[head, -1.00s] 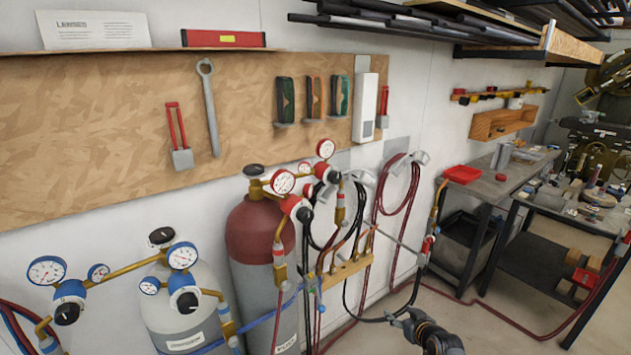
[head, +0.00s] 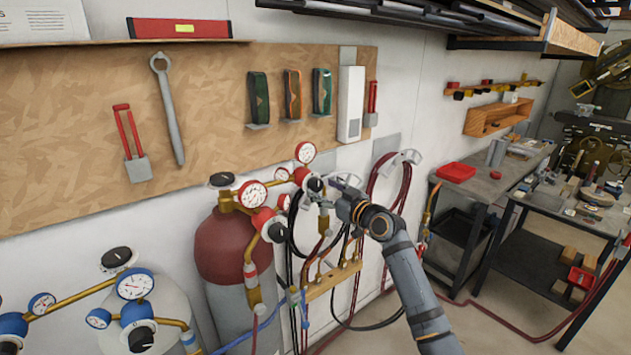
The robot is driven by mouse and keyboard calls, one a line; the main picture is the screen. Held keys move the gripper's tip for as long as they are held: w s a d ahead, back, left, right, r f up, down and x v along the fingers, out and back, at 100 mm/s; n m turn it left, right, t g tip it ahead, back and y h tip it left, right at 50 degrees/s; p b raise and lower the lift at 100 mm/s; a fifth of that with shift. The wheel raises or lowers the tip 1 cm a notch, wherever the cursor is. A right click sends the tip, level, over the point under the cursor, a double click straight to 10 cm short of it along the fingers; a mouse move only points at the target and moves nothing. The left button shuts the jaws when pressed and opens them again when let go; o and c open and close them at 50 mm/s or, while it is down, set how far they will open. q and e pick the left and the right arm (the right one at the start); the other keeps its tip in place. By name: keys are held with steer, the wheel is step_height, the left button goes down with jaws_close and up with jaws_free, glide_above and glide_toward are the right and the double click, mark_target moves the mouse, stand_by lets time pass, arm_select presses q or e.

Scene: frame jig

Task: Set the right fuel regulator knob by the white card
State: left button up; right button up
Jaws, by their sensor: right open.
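Two red fuel regulators with white gauges sit by the maroon cylinder (head: 225,248). The left fuel regulator (head: 253,194) has a black knob (head: 277,231) facing out. The right fuel regulator (head: 305,153) has its black knob (head: 315,184) lower down, partly covered by my right gripper. My right gripper (head: 322,193) is open, its fingers close to that knob; I cannot tell whether they touch it. The knob's mark is too small to read. A white card (head: 42,22) with print stands on the shelf at top left, cut off by the picture edge. My left gripper is not in view.
Blue regulators (head: 135,285) stand at lower left on a grey cylinder. Hoses hang behind and beside my right gripper, with a brass manifold (head: 332,281) below. A white holder (head: 350,105) is on the board above. A workbench with a red tray (head: 456,172) is at right.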

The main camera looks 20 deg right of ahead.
mark_target(319, 186)
steer(key=x, duration=0.3)
steer(key=shift+w+a+r+p, duration=0.1)
steer(key=shift+w+a+p, duration=0.1)
steer(key=shift+p, duration=0.1)
steer(key=shift+w, duration=0.1)
steer(key=shift+c, duration=0.3)
steer(key=c, duration=1.1)
